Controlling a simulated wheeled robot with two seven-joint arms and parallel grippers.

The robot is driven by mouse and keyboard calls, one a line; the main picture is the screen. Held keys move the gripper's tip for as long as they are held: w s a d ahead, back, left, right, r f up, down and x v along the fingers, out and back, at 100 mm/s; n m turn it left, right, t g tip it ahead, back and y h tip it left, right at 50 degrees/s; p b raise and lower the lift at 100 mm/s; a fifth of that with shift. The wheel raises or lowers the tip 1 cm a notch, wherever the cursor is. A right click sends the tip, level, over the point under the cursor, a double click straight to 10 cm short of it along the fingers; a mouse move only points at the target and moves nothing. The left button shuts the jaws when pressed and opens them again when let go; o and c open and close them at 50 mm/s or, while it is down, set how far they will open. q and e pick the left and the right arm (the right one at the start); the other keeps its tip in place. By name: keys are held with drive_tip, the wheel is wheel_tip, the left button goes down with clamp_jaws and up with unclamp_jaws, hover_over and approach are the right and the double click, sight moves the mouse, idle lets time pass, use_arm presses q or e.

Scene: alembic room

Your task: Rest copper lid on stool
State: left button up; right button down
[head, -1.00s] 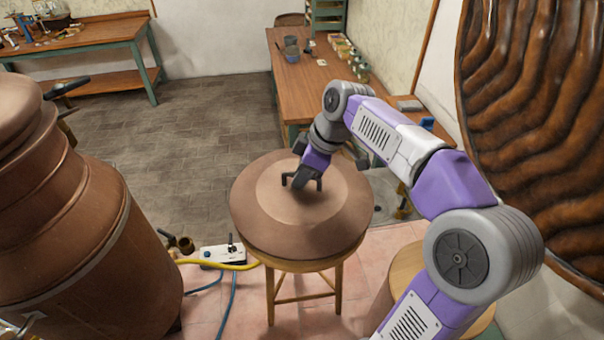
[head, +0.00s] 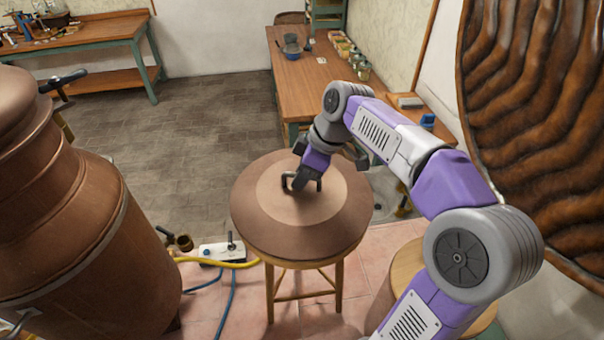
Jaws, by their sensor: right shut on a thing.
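The copper lid (head: 262,233) is a wide, shallow cone with a paler raised centre and a dark handle on top. It lies over the wooden stool (head: 272,292) and covers its seat almost wholly. It looks level; whether it bears fully on the seat is hidden beneath it. My right gripper (head: 302,183) comes from above right and is shut on the lid's handle. My left gripper is not in view.
A large copper vessel (head: 75,225) fills the left side. A long wooden table (head: 310,85) stands behind.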

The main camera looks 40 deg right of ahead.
idle(0.5)
drive_tip(key=c, duration=1)
unclamp_jaws()
drive_tip(key=p+v, duration=0.1)
drive_tip(key=v, duration=0.6)
drive_tip(key=shift+s+r, duration=0.15)
drive_tip(key=shift+r, duration=0.05)
